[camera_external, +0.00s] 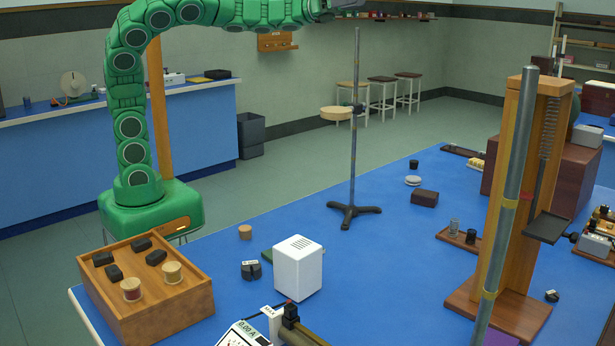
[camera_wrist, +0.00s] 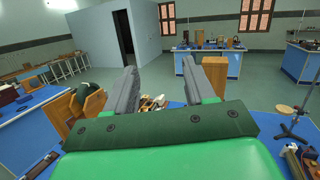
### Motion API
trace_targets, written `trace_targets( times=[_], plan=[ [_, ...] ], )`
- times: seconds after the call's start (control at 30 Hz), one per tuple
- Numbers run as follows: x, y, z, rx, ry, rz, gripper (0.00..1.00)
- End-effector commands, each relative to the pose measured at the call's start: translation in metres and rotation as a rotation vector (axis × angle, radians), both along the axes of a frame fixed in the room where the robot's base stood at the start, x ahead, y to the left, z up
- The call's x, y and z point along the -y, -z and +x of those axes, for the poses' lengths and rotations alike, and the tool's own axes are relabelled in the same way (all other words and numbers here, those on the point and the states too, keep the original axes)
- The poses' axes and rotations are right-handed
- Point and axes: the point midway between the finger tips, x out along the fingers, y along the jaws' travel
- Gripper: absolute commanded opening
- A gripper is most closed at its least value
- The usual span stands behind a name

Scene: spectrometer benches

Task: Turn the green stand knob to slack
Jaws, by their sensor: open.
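A dark metal stand (camera_external: 354,150) with a tripod foot rises from the blue bench in the external view. A round wooden plate (camera_external: 336,113) sticks out to the left from a dark clamp (camera_external: 357,108) on its rod. The stand also shows at the right of the wrist view (camera_wrist: 288,130). I cannot make out a green knob on it in either view. My gripper (camera_wrist: 172,66) is open and empty, its two grey fingers spread apart. In the external view my gripper (camera_external: 345,5) is at the top edge, partly cut off, above the stand.
A wooden box (camera_external: 150,295) with dark blocks and spools, a white box (camera_external: 298,268) and a meter (camera_external: 245,334) are at the front. A tall wooden post frame (camera_external: 505,190) and a metal pole (camera_external: 506,200) stand at right. The bench around the tripod is mostly clear.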

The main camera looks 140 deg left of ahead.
Motion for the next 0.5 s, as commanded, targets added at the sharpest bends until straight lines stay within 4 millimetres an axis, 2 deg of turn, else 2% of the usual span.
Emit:
trace_targets(
  times=[0.13,0.5],
  plan=[
    [-0.015,0.024,-0.026,-0.060,0.021,0.063,0.54],
    [-0.033,0.087,-0.094,-0.186,0.108,0.154,0.54]
  ],
)
